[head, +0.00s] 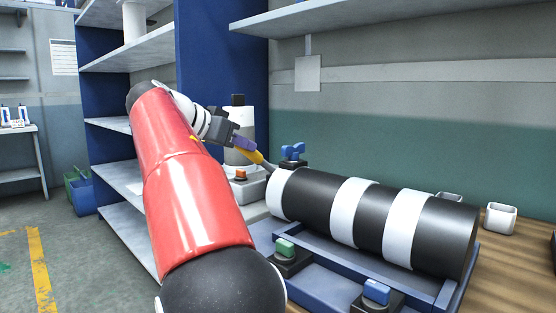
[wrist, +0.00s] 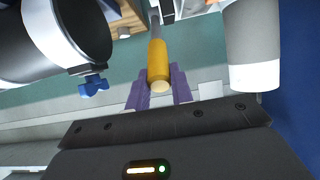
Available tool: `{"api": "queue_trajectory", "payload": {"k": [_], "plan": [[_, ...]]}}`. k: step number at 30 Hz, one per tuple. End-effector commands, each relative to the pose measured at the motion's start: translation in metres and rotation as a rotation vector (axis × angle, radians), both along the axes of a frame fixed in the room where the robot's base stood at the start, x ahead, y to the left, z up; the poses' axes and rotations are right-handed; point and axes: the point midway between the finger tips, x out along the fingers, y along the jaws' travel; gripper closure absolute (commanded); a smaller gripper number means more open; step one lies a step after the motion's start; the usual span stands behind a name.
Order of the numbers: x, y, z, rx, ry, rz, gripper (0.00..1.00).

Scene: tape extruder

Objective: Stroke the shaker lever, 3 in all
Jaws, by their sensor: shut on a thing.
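The shaker lever has a yellow handle (head: 249,151) on a grey rod and slants down to the right, toward the left end of the black-and-white drum. In the wrist view the yellow handle (wrist: 158,62) runs up from between the fingers, with its grey rod (wrist: 160,12) beyond. My gripper (head: 244,144) is shut on the handle, its purple fingers on both sides in the wrist view (wrist: 158,88). The lever's base is hidden in the head view by the drum and its surroundings.
The large black-and-white drum (head: 355,215) lies in a blue cradle (head: 330,286), close right of the lever. A grey-white cylinder (head: 240,120) stands behind my gripper. Blue clamp knobs (head: 292,151) stick up nearby. Shelves (head: 125,175) are at the left; a white cup (head: 499,218) is at the right.

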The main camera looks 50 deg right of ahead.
Motion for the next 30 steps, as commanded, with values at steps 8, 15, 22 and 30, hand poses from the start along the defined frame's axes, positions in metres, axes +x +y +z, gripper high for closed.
{"api": "queue_trajectory", "payload": {"k": [8, 15, 22, 30], "plan": [[0.002, 0.012, -0.019, 0.004, 0.002, -0.001, 1.00], [0.001, 0.005, -0.007, 0.003, 0.002, -0.002, 1.00], [-0.001, -0.009, 0.010, 0.001, 0.003, -0.003, 1.00], [-0.002, -0.025, 0.027, 0.000, 0.002, -0.002, 1.00]]}}
